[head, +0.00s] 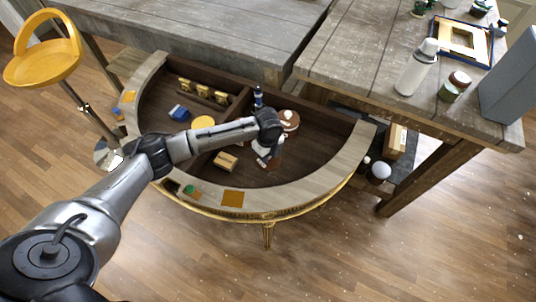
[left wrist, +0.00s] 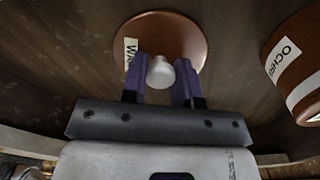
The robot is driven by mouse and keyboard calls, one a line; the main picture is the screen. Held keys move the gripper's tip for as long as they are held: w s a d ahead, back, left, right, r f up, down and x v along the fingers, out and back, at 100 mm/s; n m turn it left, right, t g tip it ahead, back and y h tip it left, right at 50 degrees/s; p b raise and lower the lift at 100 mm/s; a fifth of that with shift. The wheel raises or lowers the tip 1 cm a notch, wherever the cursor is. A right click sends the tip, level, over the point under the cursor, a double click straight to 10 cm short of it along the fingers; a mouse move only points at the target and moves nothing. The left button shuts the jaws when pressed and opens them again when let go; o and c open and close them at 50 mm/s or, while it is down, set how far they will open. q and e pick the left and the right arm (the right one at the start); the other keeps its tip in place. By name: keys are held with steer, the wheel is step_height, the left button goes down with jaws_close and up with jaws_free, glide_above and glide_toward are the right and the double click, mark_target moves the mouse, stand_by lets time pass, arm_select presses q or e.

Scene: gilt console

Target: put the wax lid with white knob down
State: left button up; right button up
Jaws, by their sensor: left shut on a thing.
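The wax lid (left wrist: 185,32) is a round brown disc with a white knob (left wrist: 160,72) and a label partly hidden by a finger, showing "WA". My left gripper (left wrist: 162,84) is shut on the knob, with one purple finger on each side. In the head view, my left gripper (head: 264,150) is inside the right compartment of the curved console, with the brown lid (head: 274,164) under it. I cannot tell whether the lid touches the compartment floor. My right gripper is not in view.
A brown jar with an "OCHR" label (left wrist: 295,65) stands close on the right of the lid. A dark blue bottle (head: 258,98) stands behind. A small wooden block (head: 225,161) lies left of the gripper. The curved rim (head: 310,187) bounds the front; floor to the right looks clear.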

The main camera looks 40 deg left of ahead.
arm_select(q)
steer(key=o, duration=0.9)
steer(key=shift+f, duration=0.1)
step_height(320, 180, up, 12)
steer(key=p, duration=0.3)
steer(key=shift+r, duration=0.2)
steer(key=shift+w, duration=0.1)
steer(key=shift+d, duration=0.1)
